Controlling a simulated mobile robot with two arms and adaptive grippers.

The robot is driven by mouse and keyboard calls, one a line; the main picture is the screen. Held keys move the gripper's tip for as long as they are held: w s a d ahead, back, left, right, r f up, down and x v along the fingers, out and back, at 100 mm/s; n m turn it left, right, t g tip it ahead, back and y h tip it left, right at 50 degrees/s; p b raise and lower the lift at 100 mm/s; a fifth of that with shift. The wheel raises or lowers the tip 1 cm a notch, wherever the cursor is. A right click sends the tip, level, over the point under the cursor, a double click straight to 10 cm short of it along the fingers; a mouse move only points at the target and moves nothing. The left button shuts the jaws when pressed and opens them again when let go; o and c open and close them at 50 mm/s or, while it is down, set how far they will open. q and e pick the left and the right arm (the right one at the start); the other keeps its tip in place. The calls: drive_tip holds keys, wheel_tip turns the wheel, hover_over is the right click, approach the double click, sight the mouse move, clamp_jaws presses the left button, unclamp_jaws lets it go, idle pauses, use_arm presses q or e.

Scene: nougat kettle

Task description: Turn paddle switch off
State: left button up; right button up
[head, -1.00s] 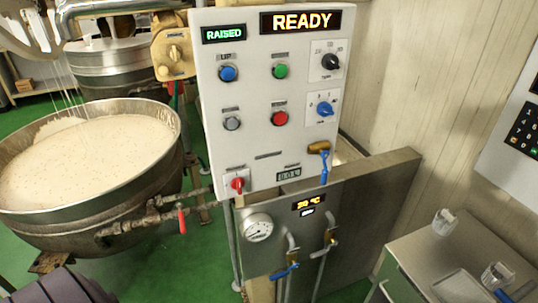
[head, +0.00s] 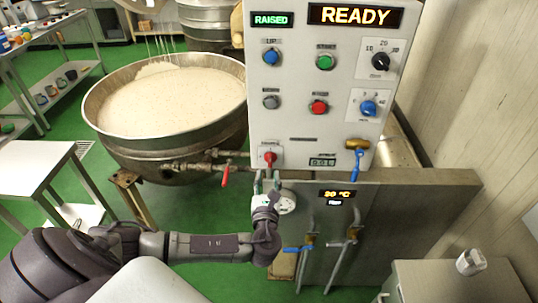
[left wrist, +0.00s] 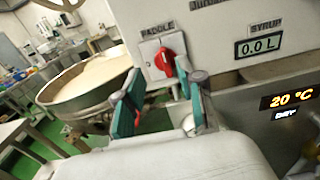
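The paddle switch (head: 269,157) is a red rotary knob on a white plate at the lower left of the control panel (head: 300,128). In the left wrist view the red knob (left wrist: 165,62) sits under the label PADDLE, its handle tilted off vertical. My left gripper (head: 267,178) is just below the switch in the head view. In the left wrist view its two green-padded fingers (left wrist: 164,88) are apart, with the knob showing between and beyond their tips. Nothing is between them, and I see no clear contact. My right gripper is not in view.
A kettle of pale nougat (head: 175,100) stands left of the panel. A red-handled valve (head: 225,175) is beside my left gripper. A gauge (head: 287,201) is partly behind it. A grey cabinet (head: 450,285) stands at lower right.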

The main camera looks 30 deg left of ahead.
sight(270, 157)
use_arm(q)
drive_tip(key=p+x, duration=0.1)
drive_tip(key=x, duration=0.6)
drive_tip(key=shift+w+r, duration=0.1)
drive_tip(key=shift+w, duration=0.35)
drive_tip(key=shift+w+a+p, duration=0.3)
drive_tip(key=shift+w+a, duration=0.05)
drive_tip(key=shift+w, duration=0.15)
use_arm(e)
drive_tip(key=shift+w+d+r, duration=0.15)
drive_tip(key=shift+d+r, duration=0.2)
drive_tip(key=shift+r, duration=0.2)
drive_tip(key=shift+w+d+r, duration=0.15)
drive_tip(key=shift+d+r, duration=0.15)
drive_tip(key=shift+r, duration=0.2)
use_arm(q)
clamp_jaws()
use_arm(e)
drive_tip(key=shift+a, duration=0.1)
